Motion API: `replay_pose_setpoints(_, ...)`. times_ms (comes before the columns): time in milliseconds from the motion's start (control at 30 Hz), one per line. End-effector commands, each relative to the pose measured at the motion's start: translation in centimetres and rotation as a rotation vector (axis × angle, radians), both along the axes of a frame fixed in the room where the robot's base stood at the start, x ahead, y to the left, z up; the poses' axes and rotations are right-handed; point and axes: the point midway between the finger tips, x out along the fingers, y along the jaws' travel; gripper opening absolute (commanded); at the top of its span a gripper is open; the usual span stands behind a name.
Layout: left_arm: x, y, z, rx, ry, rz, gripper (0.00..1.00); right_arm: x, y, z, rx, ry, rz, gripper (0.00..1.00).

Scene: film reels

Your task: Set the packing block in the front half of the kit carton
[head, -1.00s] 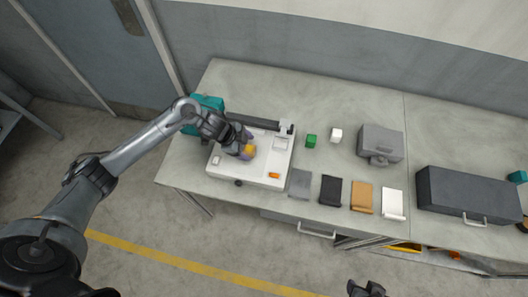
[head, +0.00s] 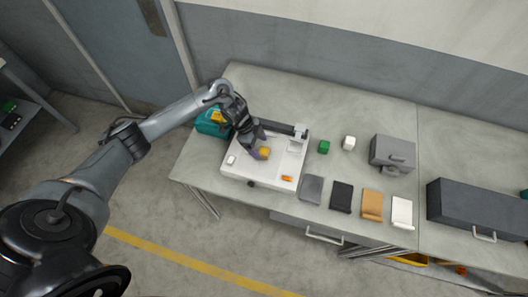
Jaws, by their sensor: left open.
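I cannot tell for sure which thing is the packing block. A small yellow piece (head: 264,152) sits on the white bench unit (head: 238,175), right by my left gripper (head: 258,146). The gripper is open, just above and beside it; the arm partly hides this spot. A purple-grey edge shows beside the yellow piece. A green block (head: 324,147) and a white block (head: 348,143) stand right of the unit. A teal box (head: 205,125), possibly the kit carton, stands at the unit's back left with yellow showing in it; the arm partly covers it. My right gripper is out of view.
Grey, black, tan and white packets (head: 312,188) lie in a row along the front edge. A grey case (head: 391,152) and a long dark box (head: 462,208) stand to the right. An orange piece (head: 287,178) lies on the white unit. The back of the bench is clear.

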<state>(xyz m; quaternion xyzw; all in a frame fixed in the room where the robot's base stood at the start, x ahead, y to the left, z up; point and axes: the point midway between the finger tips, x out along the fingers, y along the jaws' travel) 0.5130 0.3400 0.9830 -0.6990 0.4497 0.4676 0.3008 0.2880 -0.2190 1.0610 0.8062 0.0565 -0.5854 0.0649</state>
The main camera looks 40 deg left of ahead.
Motion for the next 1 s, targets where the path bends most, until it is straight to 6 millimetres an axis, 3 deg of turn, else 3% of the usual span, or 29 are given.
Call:
replay_pose_setpoints(300, 0.7, -1.3, -3.4, -0.001, 0.000, 0.000, 0.74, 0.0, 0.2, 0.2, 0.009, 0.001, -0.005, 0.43)
replay_pose_setpoints(600, 0.8, -1.4, -3.8, 0.000, -0.002, -0.001, 0.74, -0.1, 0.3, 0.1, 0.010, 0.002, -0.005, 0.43)
replay_pose_setpoints(1000, 0.8, -1.4, -3.8, 0.000, 0.000, -0.001, 0.15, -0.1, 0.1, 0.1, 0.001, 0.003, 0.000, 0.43)
